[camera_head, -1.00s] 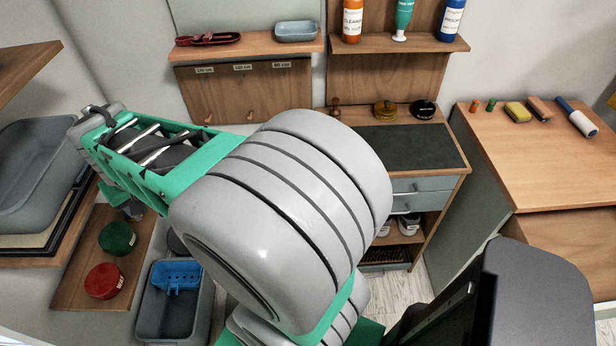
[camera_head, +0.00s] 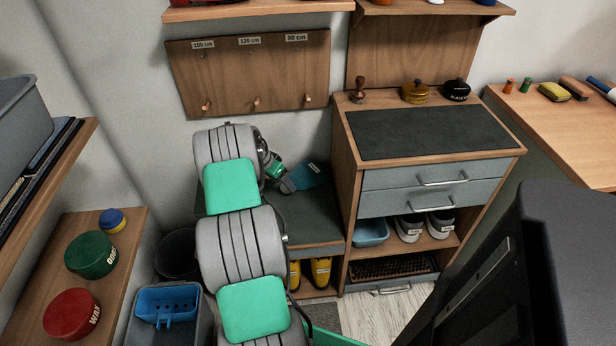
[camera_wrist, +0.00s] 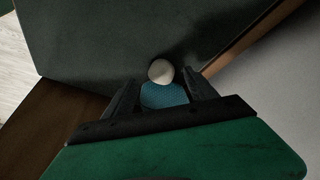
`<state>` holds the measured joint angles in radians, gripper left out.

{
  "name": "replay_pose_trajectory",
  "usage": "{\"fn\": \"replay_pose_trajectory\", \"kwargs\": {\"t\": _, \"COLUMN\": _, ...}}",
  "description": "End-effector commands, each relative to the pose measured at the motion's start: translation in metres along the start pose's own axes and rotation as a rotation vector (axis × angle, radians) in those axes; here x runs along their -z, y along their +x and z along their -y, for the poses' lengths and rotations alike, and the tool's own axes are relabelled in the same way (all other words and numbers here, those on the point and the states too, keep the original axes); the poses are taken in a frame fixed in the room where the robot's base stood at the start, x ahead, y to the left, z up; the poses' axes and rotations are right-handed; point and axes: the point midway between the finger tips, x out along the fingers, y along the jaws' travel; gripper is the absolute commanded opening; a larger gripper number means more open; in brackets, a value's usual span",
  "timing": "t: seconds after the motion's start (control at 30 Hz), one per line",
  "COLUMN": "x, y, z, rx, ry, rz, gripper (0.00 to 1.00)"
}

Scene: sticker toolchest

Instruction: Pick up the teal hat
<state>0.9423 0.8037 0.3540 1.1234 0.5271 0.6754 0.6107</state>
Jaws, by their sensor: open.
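The teal hat (camera_head: 310,176) lies on the dark top of the low bench (camera_head: 312,222), close to the wall. In the wrist view the hat (camera_wrist: 164,96) is knitted, with a pale pom-pom (camera_wrist: 161,71) on its end. My gripper (camera_head: 290,186) is at the hat's left side in the head view. In the wrist view my gripper (camera_wrist: 160,78) is open, with one finger on each side of the hat. Part of the hat is hidden behind the gripper's body. Whether the fingers touch it I cannot tell.
A drawer cabinet (camera_head: 432,172) stands close on the right of the bench. A peg board (camera_head: 250,75) hangs on the wall above. Yellow boots (camera_head: 320,270) stand under the bench. A side shelf at left holds round tins (camera_head: 90,254).

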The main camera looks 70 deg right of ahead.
Motion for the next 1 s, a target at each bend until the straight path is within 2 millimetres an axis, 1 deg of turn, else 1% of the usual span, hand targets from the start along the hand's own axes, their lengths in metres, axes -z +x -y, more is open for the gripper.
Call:
{"fn": "replay_pose_trajectory", "kwargs": {"t": 0.03, "x": -0.003, "y": 0.014, "z": -0.001, "rx": -0.004, "ry": 0.000, "rz": 0.002, "gripper": 0.66}}
{"fn": "replay_pose_trajectory", "kwargs": {"t": 0.13, "x": -0.001, "y": 0.026, "z": 0.000, "rx": 0.000, "ry": -0.001, "rz": 0.001, "gripper": 0.66}}
{"fn": "replay_pose_trajectory", "kwargs": {"t": 0.33, "x": -0.002, "y": 0.026, "z": 0.001, "rx": 0.002, "ry": -0.004, "rz": 0.001, "gripper": 0.66}}
{"fn": "replay_pose_trajectory", "kwargs": {"t": 0.37, "x": -0.002, "y": 0.026, "z": 0.002, "rx": 0.002, "ry": -0.005, "rz": 0.001, "gripper": 0.64}}
{"fn": "replay_pose_trajectory", "kwargs": {"t": 1.0, "x": -0.003, "y": 0.024, "z": 0.002, "rx": 0.001, "ry": -0.005, "rz": -0.003, "gripper": 0.12}}
